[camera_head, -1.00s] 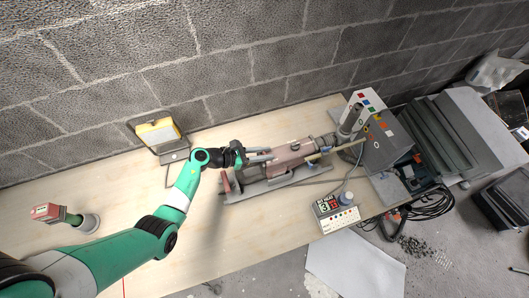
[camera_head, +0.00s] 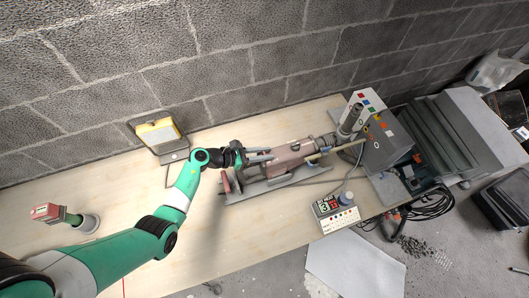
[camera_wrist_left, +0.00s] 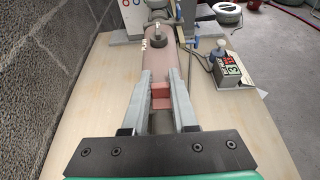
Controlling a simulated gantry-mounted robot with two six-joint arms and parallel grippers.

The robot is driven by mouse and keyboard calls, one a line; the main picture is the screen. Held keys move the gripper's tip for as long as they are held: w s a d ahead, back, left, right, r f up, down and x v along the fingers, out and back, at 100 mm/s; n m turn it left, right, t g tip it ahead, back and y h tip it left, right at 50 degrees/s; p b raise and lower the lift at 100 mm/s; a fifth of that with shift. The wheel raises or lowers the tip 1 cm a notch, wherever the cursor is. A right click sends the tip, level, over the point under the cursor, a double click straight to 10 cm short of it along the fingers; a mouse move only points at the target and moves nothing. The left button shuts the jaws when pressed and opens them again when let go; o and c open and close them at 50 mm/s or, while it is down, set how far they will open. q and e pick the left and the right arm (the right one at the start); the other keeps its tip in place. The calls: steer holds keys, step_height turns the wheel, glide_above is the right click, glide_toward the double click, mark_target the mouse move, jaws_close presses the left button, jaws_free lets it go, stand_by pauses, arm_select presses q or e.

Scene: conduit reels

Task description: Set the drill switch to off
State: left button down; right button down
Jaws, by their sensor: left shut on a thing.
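The drill (camera_head: 295,160) is a dusty pink machine lying along a grey stand on the bench. Its pink body also shows in the left wrist view (camera_wrist_left: 160,62), pointing away from me. My left gripper (camera_head: 262,155) is at the drill's near left end. In the left wrist view my left gripper (camera_wrist_left: 160,90) has its two grey fingers on either side of a small red block, which looks like the drill switch (camera_wrist_left: 160,92), and is shut on it. Whether the switch stands at on or off cannot be read. My right gripper is not in view.
A yellow work lamp (camera_head: 157,133) stands by the wall. A red-topped item (camera_head: 47,212) is at the left. A control box with a number display (camera_head: 328,206) sits at the bench's front right. Grey boxes (camera_head: 385,140) stand beyond the drill. The front left of the bench is clear.

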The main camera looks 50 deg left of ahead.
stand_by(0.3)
arm_select(q)
steer(key=shift+w+d+f+b, duration=0.1)
steer(key=shift+w+d+b, duration=0.2)
steer(key=shift+w, duration=0.25)
steer(key=shift+w+d, duration=0.1)
steer(key=shift+w, duration=0.25)
steer(key=c, duration=0.7)
jaws_free()
steer(key=p+v, duration=0.2)
steer(key=v, duration=0.9)
steer(key=shift+s, duration=0.35)
